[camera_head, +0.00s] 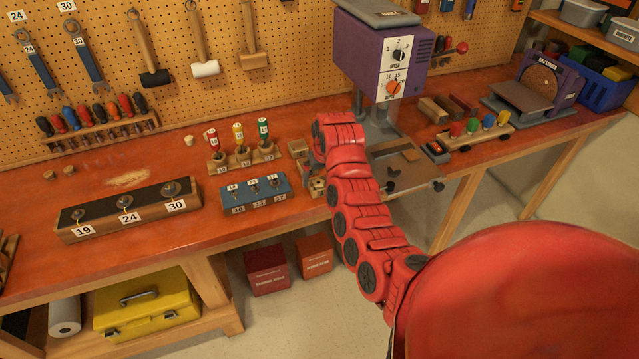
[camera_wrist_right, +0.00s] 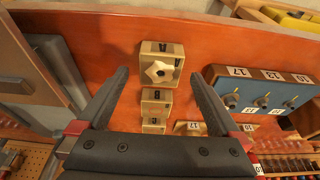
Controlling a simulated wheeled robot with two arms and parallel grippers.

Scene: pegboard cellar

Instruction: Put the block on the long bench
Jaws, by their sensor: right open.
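The long bench (camera_head: 150,240) is the red-orange wooden worktop running along the pegboard wall. In the right wrist view, a pale wooden block marked A (camera_wrist_right: 162,50) with a star-shaped knob sits on the red top, in line with a smaller block marked B (camera_wrist_right: 155,95) and another small block (camera_wrist_right: 154,122). My right gripper (camera_wrist_right: 158,76) is open and empty, its two dark fingers apart on either side of these blocks in the picture. In the head view, my red right arm partly hides the wooden pieces (camera_head: 311,180) beside the drill press. My left gripper is not in view.
The blue socket block (camera_head: 255,194) and three coloured screwdrivers in holders (camera_head: 239,140) stand left of my arm. The purple drill press (camera_head: 385,60) stands behind it. A numbered rail (camera_head: 128,212) lies farther left, with some bare bench around it.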

